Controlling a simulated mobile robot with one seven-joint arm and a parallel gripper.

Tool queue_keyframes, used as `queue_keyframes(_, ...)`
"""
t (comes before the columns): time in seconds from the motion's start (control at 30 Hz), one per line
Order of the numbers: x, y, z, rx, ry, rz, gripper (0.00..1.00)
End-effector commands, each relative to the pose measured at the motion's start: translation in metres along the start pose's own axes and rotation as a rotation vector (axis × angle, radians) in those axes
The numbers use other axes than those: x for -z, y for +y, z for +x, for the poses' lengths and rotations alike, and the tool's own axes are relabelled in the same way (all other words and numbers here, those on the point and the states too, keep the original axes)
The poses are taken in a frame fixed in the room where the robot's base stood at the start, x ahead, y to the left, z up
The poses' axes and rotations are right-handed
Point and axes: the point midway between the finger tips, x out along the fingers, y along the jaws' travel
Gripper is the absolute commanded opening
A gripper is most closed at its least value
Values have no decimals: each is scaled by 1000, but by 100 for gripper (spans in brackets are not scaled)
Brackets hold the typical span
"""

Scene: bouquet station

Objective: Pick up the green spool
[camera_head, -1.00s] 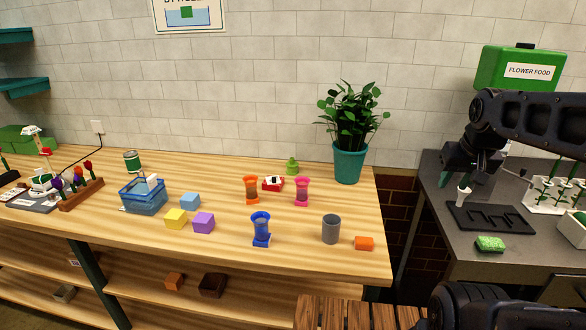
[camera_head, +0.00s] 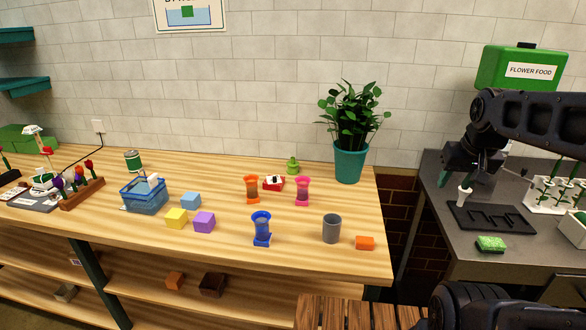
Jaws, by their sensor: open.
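A small dark green cylinder with pale bands (camera_head: 132,161), which looks like the green spool, stands upright at the back left of the wooden table, near the wall. A smaller lime green object with a narrow top (camera_head: 292,166) stands at the back of the table, left of the potted plant; its exact kind is too small to tell. My gripper (camera_head: 464,178) is at the right, over the dark counter, far from both green objects. It is open, and its fingers are partly hidden by my wrist. A small white-topped item (camera_head: 465,196) shows just below it.
On the wooden table (camera_head: 330,275) stand a blue basket (camera_head: 144,197), coloured blocks (camera_head: 204,222), orange, pink and blue hourglass-shaped holders (camera_head: 261,229), a grey cup (camera_head: 331,229) and a potted plant (camera_head: 349,163). A gap separates it from the dark counter (camera_head: 468,244).

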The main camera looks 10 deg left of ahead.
Motion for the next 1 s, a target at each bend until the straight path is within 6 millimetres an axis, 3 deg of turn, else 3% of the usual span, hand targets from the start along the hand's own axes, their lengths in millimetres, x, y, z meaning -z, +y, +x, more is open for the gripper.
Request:
queue_keyframes(0.17,2,-3,1,9,-5,5,43)
queue_keyframes(0.33,18,-23,9,76,-49,43,43)
queue_keyframes(1.0,123,-170,70,524,-356,376,43)
